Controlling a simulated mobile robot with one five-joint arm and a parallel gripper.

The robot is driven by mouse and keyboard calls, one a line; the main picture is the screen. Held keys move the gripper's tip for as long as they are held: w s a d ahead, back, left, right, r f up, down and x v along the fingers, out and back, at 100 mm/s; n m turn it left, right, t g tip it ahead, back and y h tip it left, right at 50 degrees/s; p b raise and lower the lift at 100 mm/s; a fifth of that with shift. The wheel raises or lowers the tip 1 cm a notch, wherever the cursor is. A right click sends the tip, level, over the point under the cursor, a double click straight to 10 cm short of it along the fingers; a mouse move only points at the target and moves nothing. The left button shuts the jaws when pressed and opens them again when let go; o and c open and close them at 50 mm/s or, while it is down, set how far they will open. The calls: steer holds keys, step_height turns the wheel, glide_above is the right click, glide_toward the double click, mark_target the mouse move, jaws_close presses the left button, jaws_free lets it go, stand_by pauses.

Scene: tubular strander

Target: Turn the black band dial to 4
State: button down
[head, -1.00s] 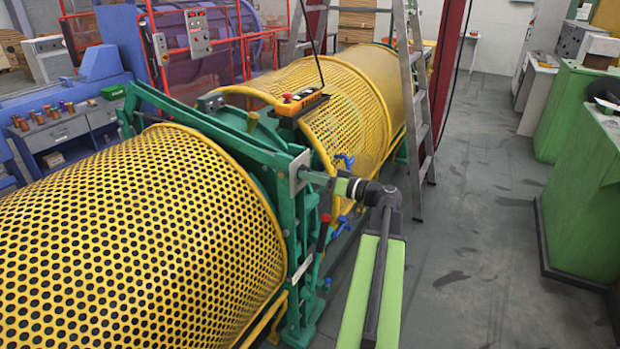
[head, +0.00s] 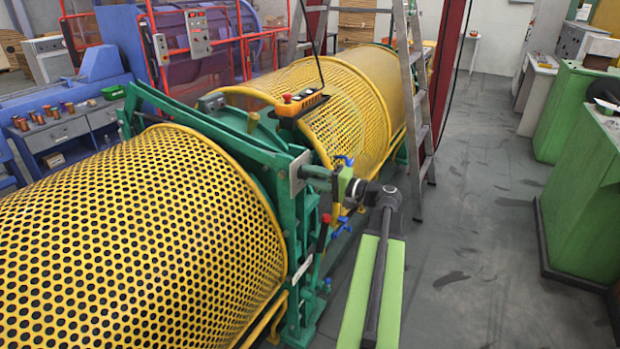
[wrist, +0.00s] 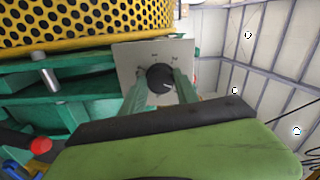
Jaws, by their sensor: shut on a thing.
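The black dial (wrist: 159,76) sits on a pale square plate (wrist: 127,57). In the wrist view, my gripper (wrist: 160,79) has one green finger on each side of the dial and is shut on it. A light mark shows near the dial's lower right edge. The dial is hidden there by the plate and fingers.
A yellow perforated guard (head: 140,235) lies left of the plate, with another (head: 345,105) behind. A ladder (head: 412,100) stands behind.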

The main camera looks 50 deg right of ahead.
steer(key=m, duration=0.5)
steer(key=shift+d+r+m, duration=0.1)
steer(key=shift+d+m, duration=0.05)
steer(key=shift+m, duration=0.15)
stand_by(0.4)
steer(key=c, duration=0.9)
jaws_free()
steer(key=v, duration=1.7)
steer(key=shift+s, duration=0.25)
